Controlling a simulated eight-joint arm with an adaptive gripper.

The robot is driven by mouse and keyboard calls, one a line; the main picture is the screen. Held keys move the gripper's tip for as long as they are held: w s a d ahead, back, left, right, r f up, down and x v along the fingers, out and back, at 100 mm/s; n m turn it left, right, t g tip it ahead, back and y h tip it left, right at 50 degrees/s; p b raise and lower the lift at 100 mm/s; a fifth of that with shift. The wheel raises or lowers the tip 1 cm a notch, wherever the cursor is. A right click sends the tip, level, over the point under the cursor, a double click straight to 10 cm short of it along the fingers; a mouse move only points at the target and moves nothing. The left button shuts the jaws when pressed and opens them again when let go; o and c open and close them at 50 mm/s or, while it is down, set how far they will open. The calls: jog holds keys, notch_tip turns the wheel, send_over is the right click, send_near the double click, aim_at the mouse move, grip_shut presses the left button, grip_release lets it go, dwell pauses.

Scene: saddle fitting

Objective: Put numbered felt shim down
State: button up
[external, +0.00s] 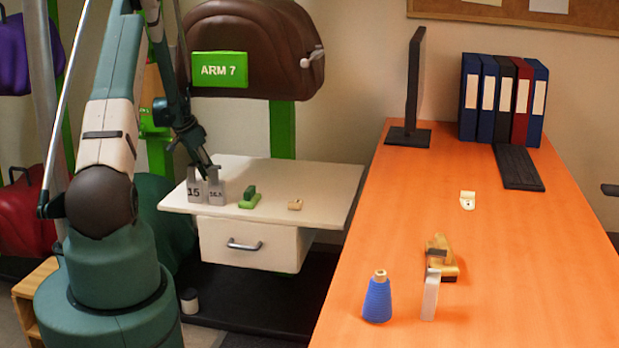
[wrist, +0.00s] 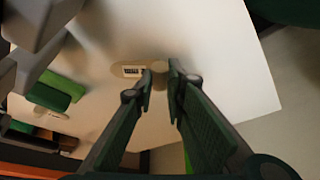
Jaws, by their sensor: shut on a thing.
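The numbered felt shim (wrist: 119,70) is a small beige piece with rounded ends and a white label with dark marks too small to read. My gripper (wrist: 161,78) is shut on one end of it, with beige felt showing between the fingertips. In the wrist view it is over the white tabletop; I cannot tell whether it touches the surface. In the external view my gripper (external: 209,170) is low at the back left of the white table (external: 330,180), just behind two grey numbered blocks. The shim is hidden there.
The grey blocks (external: 194,190) and (external: 216,190) stand close to my fingers; one reads 15. A green stepped block (external: 249,200) and a small tan piece (external: 295,205) lie to their right. The table's right part is clear. A brown saddle (external: 265,55) hangs behind.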

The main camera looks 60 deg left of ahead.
aim_at(207, 177)
jog(key=shift+f, duration=0.95)
jog(key=shift+f+b, duration=0.2)
jog(key=shift+b, duration=0.15)
jog(key=o, duration=0.7)
jog(key=shift+r, duration=0.2)
jog(key=shift+s+r+p, duration=0.25)
jog(key=shift+r+p, duration=0.1)
jog(key=shift+r, duration=0.2)
jog(key=v, duration=0.2)
jog(key=p+v, duration=0.1)
jog(key=v, duration=0.1)
jog(key=shift+s, duration=0.45)
jog(key=s+p, duration=0.2)
jog(key=s, duration=0.9)
jog(key=shift+f, duration=0.1)
jog(key=shift+o, duration=0.4)
